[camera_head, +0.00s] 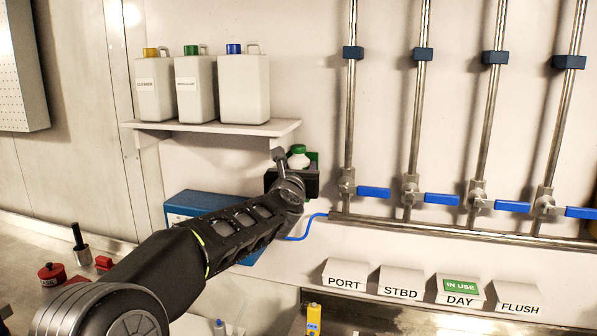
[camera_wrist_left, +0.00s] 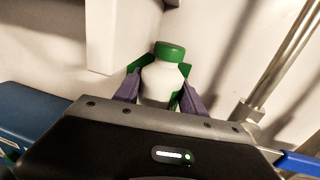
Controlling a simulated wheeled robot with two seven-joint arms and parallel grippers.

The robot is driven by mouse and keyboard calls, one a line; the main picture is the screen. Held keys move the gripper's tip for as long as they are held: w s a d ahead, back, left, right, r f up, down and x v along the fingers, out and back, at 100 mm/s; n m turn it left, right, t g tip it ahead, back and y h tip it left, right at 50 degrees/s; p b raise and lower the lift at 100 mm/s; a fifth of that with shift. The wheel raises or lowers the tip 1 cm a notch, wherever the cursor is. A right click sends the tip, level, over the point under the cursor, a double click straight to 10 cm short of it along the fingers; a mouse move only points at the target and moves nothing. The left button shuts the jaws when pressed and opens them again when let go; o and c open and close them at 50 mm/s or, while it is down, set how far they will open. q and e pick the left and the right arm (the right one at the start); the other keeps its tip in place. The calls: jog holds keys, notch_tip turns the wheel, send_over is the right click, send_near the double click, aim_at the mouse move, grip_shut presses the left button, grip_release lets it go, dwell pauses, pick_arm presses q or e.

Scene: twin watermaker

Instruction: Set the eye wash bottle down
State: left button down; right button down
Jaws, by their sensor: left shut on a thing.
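The eye wash bottle (camera_head: 298,158) is white with a green cap, and it stands about upright near the wall, below the right end of the shelf. It also shows in the left wrist view (camera_wrist_left: 162,80). My left gripper (camera_head: 296,172) is at the bottle. In the left wrist view its two fingers (camera_wrist_left: 160,95) close on the bottle's sides. A green holder (camera_head: 313,158) shows behind and beside the bottle. The bottle's lower part is hidden by my gripper, so I cannot tell what is under it. My right gripper is not in view.
A shelf (camera_head: 215,128) with white jugs is above left. A blue box (camera_head: 190,205) with a blue hose is below left. Steel pipes with blue valve handles (camera_head: 373,193) stand close on the right. Label blocks (camera_head: 345,275) line the lower right.

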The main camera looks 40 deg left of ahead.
pick_arm(q)
jog(key=shift+s+f, duration=0.2)
jog(key=shift+f, duration=0.1)
jog(key=shift+f, duration=0.2)
jog(key=c, duration=0.7)
grip_release()
jog(key=shift+o, duration=0.2)
jog(key=shift+r, duration=0.2)
jog(key=v, duration=1.2)
jog(key=shift+b, duration=0.45)
jog(key=shift+f, duration=0.1)
